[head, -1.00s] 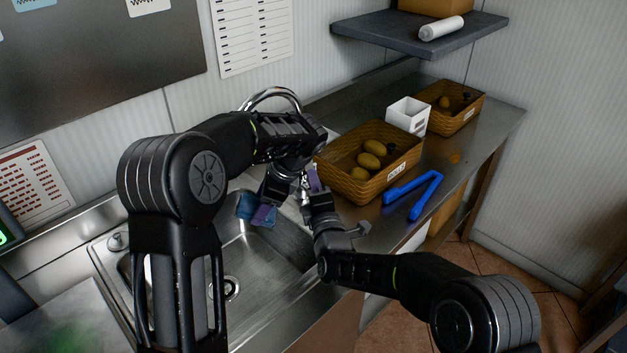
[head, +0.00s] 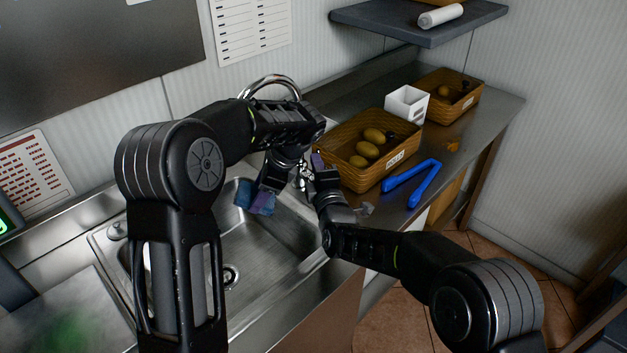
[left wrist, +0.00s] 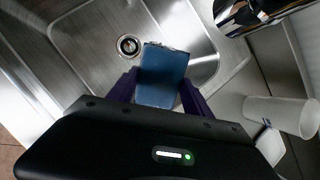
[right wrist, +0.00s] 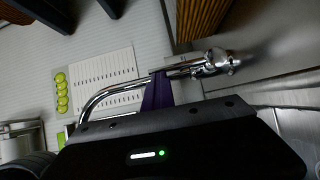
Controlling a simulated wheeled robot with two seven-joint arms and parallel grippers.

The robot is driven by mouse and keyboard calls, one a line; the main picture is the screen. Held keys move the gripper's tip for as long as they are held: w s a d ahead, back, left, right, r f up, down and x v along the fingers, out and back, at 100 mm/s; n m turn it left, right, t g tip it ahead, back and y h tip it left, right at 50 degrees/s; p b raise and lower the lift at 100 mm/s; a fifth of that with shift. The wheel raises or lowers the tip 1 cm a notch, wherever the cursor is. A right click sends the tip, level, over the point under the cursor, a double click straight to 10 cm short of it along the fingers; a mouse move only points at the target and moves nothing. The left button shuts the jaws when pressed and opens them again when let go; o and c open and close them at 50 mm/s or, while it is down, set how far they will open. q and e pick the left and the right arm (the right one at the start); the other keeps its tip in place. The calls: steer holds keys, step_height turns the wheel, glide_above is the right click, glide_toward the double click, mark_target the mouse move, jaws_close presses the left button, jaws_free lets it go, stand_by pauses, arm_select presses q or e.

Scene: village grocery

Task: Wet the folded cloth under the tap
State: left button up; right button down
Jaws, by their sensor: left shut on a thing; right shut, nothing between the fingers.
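The folded blue cloth (head: 243,194) is held over the sink basin in the head view. It also shows as a blue block in the left wrist view (left wrist: 163,75). My left gripper (head: 262,203) is shut on it, a finger at each side. The tap (head: 270,82) is a chrome arched spout behind the basin, partly hidden by my left arm. In the right wrist view the spout (right wrist: 98,96) and the valve body (right wrist: 216,62) show. My right gripper (right wrist: 158,76) is shut and empty close to the tap; I cannot tell whether it touches. No water is visible.
The steel sink (head: 275,250) has a drain (left wrist: 129,45) below the cloth. To the right, the counter holds a basket of potatoes (head: 345,170), a white box (head: 407,103), a second basket (head: 465,105) and blue tongs (head: 425,180). A shelf (head: 385,25) hangs above.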

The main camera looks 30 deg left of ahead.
arm_select(q)
steer(key=shift+w, duration=0.1)
arm_select(e)
steer(key=s+a+v, duration=0.1)
steer(key=a+v, duration=0.1)
steer(key=v, duration=1.1)
steer(key=shift+s, duration=0.3)
steer(key=shift+f, duration=0.15)
arm_select(q)
steer(key=shift+d, duration=0.1)
arm_select(e)
steer(key=shift+a, duration=0.1)
